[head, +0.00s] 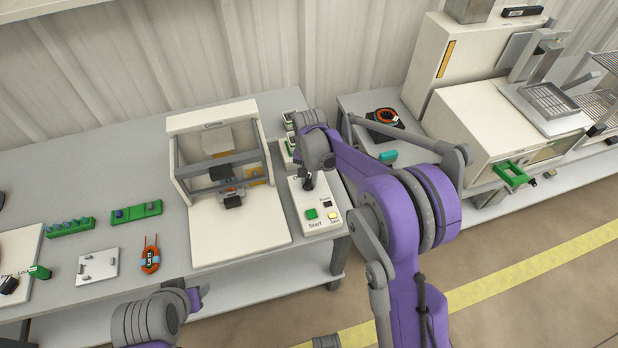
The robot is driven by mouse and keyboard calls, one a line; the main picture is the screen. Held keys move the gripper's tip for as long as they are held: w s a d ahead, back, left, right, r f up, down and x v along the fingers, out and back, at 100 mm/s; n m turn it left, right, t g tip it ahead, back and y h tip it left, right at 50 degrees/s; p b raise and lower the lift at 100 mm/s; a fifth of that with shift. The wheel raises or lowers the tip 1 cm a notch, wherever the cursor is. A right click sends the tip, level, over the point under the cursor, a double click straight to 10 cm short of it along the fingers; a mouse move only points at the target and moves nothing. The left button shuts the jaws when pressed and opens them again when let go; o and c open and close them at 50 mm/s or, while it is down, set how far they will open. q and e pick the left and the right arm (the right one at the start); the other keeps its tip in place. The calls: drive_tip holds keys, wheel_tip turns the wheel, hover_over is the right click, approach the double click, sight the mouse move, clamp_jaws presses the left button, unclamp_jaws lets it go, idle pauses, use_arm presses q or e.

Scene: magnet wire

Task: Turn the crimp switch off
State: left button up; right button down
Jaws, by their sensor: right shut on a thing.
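The crimp machine (212,125) is a white frame labelled Crimp on the grey table. Its white control box (318,226) stands to its right, with a green Start button (312,214), a small black button (327,203) and a yellow button (334,216). My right gripper (308,183) points down over the back part of this box. It is shut on the crimp switch there, which the fingers mostly hide; its setting cannot be read. My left gripper (197,297) is low in the picture, in front of the table, away from the box; its fingers are unclear.
Green-and-white holders (290,140) stand behind the box. An orange coil (150,258), a white plate (98,268) and green racks (136,212) lie on the left of the table. A second table with a large white machine (500,125) stands to the right, across a gap.

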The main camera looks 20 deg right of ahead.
drive_tip(key=n+b, duration=0.1)
drive_tip(key=n, duration=0.2)
drive_tip(key=n+b, duration=0.1)
drive_tip(key=n, duration=0.3)
drive_tip(key=n+b, duration=0.1)
drive_tip(key=n, duration=0.2)
drive_tip(key=shift+n, duration=1.7)
drive_tip(key=c, duration=0.7)
unclamp_jaws()
drive_tip(key=shift+r, duration=0.15)
